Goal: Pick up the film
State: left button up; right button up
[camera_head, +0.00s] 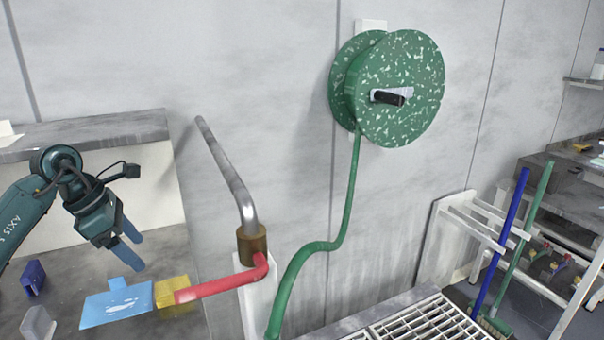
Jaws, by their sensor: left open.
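A light blue flat sheet (117,304) with a pale shiny patch and a small tab at its top edge lies on the grey counter at lower left. It looks like the film, though I cannot be certain. My left gripper (137,253) has blue fingers and hangs above and slightly right of the sheet's tab, pointing down to the right. It is open, and nothing shows between its fingers. It appears apart from the sheet. My right gripper is not in view.
A yellow block (171,290) sits at the sheet's right edge, beside a red pipe (222,286). A dark blue item (34,278) and a grey item (38,324) lie to the left. A green hose reel (400,88) hangs on the wall; its hose runs down right of the pipe.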

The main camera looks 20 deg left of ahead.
aim_at(123, 301)
jog(key=k, duration=1)
